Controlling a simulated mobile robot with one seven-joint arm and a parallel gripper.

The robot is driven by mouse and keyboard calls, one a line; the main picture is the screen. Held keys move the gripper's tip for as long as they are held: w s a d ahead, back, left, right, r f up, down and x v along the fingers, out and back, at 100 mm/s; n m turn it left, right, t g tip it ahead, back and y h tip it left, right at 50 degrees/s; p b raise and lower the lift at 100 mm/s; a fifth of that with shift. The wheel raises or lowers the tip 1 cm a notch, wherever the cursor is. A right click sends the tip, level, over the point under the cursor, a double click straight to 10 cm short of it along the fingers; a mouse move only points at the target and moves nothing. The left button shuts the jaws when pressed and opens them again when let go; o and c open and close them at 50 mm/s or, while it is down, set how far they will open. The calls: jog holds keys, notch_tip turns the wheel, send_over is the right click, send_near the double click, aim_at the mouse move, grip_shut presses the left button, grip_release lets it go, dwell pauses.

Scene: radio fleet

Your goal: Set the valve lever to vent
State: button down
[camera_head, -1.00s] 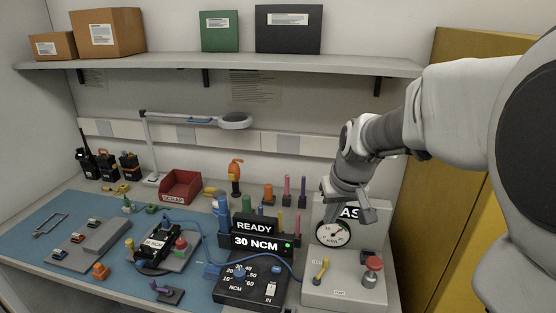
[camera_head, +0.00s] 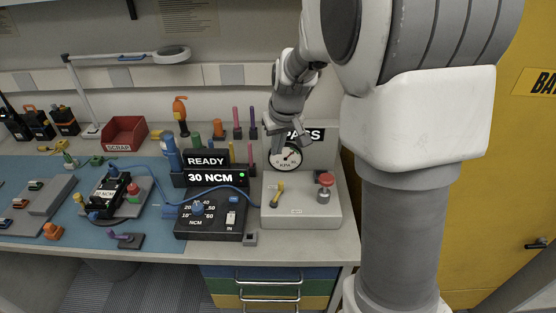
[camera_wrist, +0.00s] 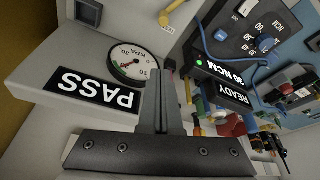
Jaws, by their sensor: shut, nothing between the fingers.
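The valve lever (camera_head: 277,193) is a small yellow handle on top of a light grey box (camera_head: 298,216), left of a red knob (camera_head: 325,187). It tilts, with its upper end leaning slightly right and away. It also shows as a yellow piece at the top edge of the wrist view (camera_wrist: 172,10). The vent marking is too small to read. A round KPA gauge (camera_head: 286,156) stands behind it under a PASS sign (camera_head: 305,135). My gripper (camera_head: 275,129) is above the gauge, behind and above the lever, apart from it. In the wrist view its fingers (camera_wrist: 160,100) are together and empty.
A black torque unit (camera_head: 208,222) reading 30 NCM stands left of the valve box, with a blue cable across it. Upright coloured tools (camera_head: 236,122) stand behind. A red scrap bin (camera_head: 125,132) is farther left. A yellow cabinet (camera_head: 475,220) is at right.

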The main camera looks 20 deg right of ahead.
aim_at(277, 194)
jog(key=b+x, duration=0.1)
jog(key=x, duration=0.8)
jog(key=shift+s+d, duration=0.15)
jog(key=shift+s, duration=0.85)
jog(key=shift+s+d, duration=0.1)
jog(key=shift+s, duration=0.9)
